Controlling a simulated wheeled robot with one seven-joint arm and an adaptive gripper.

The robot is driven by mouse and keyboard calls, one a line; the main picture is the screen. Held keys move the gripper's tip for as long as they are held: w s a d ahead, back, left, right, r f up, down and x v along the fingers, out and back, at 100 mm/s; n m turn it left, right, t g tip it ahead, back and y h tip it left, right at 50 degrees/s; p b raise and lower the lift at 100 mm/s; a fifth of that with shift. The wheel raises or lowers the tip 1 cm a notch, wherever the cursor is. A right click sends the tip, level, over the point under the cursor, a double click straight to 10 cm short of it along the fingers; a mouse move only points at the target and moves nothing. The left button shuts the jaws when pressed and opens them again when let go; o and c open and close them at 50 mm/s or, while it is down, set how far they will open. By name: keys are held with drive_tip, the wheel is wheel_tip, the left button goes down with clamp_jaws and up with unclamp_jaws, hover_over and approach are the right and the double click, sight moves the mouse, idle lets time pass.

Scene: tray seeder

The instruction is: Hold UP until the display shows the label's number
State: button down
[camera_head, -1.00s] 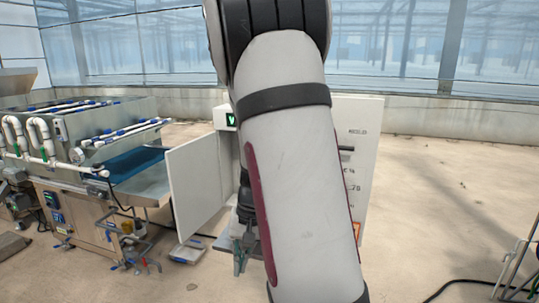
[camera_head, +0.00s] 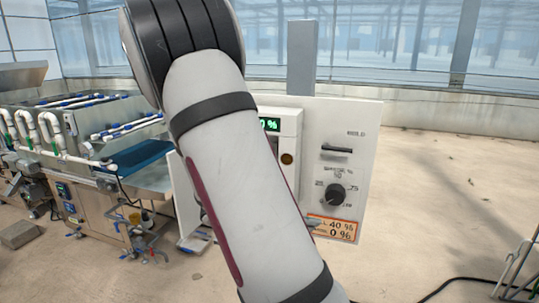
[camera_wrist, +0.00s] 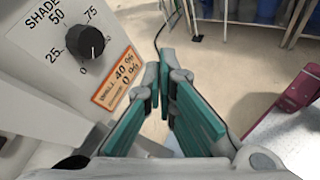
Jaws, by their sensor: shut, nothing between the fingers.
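The white control panel (camera_head: 365,190) stands behind my arm in the head view. Its green-lit display (camera_head: 270,125) is partly covered by my arm, and only the ending "0 %" can be read. My gripper (camera_wrist: 160,72), with teal finger pads, is shut and empty, in front of and right of the label in the wrist view. My arm hides it in the head view. I cannot make out an UP button.
A dark round button (camera_head: 287,160) is below the display. A steel seeding machine (camera_head: 95,200) stands left.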

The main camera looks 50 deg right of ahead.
drive_tip(key=w+a+r+n+t+h+p, duration=0.1)
drive_tip(key=w+r+n+t, duration=0.3)
drive_tip(key=w, duration=0.5)
drive_tip(key=w+a+r+n+t+h, duration=0.1)
drive_tip(key=w+r+n+t+h, duration=0.3)
drive_tip(key=w+n+t, duration=0.4)
drive_tip(key=n+t, duration=0.1)
drive_tip(key=n, duration=0.1)
drive_tip(key=shift+w+a+n+p, duration=0.15)
drive_tip(key=shift+w+n+p, duration=0.15)
drive_tip(key=shift+w+p, duration=0.1)
drive_tip(key=x, duration=1.4)
drive_tip(key=shift+r+p, duration=0.2)
drive_tip(key=shift+p, duration=0.25)
drive_tip(key=shift+p+x, duration=0.4)
drive_tip(key=shift+x, duration=0.45)
drive_tip(key=shift+d+r, duration=0.2)
drive_tip(key=shift+r, duration=0.1)
idle(2.7)
